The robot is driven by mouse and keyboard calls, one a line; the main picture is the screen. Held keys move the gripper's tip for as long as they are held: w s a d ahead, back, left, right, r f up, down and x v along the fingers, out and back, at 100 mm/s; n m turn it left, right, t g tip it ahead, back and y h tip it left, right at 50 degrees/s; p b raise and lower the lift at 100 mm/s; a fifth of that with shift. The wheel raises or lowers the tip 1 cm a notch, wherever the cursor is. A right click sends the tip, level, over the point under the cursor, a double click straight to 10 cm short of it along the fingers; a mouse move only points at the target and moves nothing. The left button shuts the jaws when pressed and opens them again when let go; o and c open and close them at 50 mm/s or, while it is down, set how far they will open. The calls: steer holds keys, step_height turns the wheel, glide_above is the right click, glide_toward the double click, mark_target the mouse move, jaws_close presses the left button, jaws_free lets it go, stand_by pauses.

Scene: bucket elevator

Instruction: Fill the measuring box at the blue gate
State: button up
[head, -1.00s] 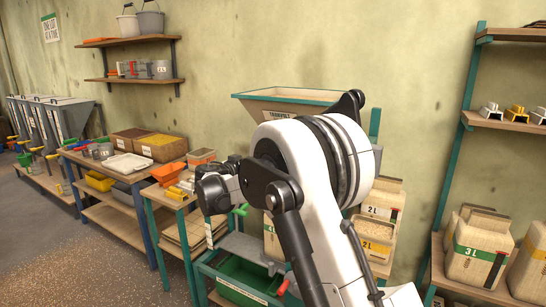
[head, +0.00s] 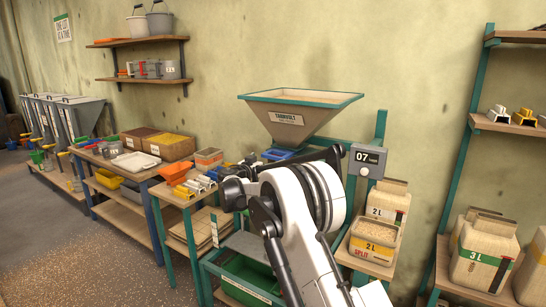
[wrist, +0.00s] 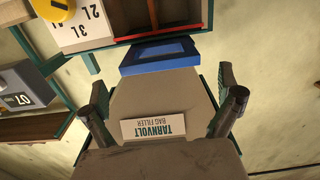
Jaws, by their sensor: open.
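The blue gate (wrist: 160,55) is a flat blue frame at the outlet of the Tarnvolt bag filler (wrist: 155,128), which appears upside down in the wrist view. In the head view the filler's hopper (head: 300,112) stands against the wall, with a blue part (head: 280,154) below it, partly behind my arm. My gripper (wrist: 164,108) is open, its two fingers spread in front of the filler, with nothing visible between them. In the head view my own arm hides it. I cannot tell which thing is the measuring box.
A white panel marked 1L, 2L, 3L (wrist: 80,27) with a yellow knob is beside the gate. A display reading 07 (head: 367,160) hangs right of the filler. Filled bags (head: 388,203) stand below it. A green bin (head: 250,280) sits low. Small tables stand left.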

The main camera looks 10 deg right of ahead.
mark_target(273, 156)
steer(key=shift+x, duration=2.2)
steer(key=shift+s, duration=0.1)
steer(key=c, duration=1.5)
steer(key=b+v, duration=0.1)
steer(key=v, duration=0.4)
steer(key=o, duration=1.5)
